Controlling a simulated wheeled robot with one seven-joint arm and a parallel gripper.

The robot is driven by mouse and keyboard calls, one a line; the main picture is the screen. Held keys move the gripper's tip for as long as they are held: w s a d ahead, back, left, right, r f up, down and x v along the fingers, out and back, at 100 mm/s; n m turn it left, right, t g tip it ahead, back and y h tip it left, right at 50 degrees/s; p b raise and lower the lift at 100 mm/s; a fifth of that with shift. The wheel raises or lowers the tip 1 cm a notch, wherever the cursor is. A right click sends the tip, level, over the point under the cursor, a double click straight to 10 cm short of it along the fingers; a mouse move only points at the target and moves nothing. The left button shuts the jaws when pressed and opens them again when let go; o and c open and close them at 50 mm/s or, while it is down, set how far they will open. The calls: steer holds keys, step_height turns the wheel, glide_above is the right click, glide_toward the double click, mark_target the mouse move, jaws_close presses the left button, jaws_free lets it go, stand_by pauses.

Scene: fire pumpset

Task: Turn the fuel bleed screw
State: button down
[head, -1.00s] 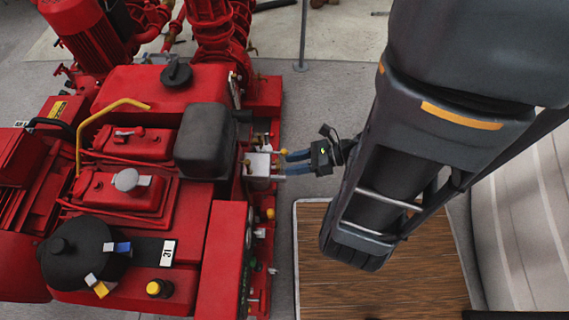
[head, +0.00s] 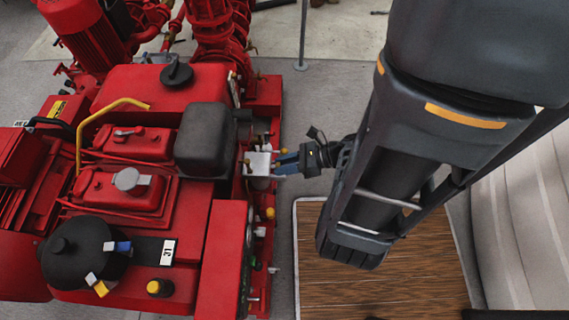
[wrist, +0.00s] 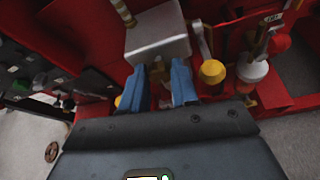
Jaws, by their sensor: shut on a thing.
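The red pump engine (head: 150,85) fills the left of the head view. On its right side is a pale grey metal block (head: 260,160), which also shows at the top of the wrist view (wrist: 158,33). My gripper (head: 281,164) reaches it from the right. In the wrist view, its two blue fingers (wrist: 157,85) point at the block's near side. A small brass-coloured piece (wrist: 162,75), apparently the bleed screw, lies between the fingertips. The fingers are shut on it, though they partly hide it and its exact shape and angle are unclear.
In the wrist view a yellow knob (wrist: 211,72) and a white fitting (wrist: 252,70) stand just right of the fingers. A wooden board (head: 350,270) lies below my arm. Grey floor is open between the engine and the board.

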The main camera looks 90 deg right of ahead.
stand_by(0.3)
steer(key=shift+a+n+h+p, duration=0.25)
steer(key=shift+n+h, duration=0.25)
steer(key=shift+n, duration=0.3)
steer(key=shift+n+h, duration=0.7)
steer(key=shift+n, duration=0.2)
steer(key=n+t+h+b, duration=0.1)
steer(key=n+h+b, duration=0.1)
steer(key=n+b, duration=0.2)
steer(key=n+h+b, duration=0.1)
steer(key=n+b, duration=0.2)
steer(key=b, duration=0.4)
steer(key=f+n+t+h+b, duration=0.1)
steer(key=n+h+b, duration=0.1)
steer(key=n+b, duration=0.2)
steer(key=shift+a+n+t+h+b, duration=0.3)
steer(key=shift+b, duration=0.35)
steer(key=c, duration=1.1)
jaws_free()
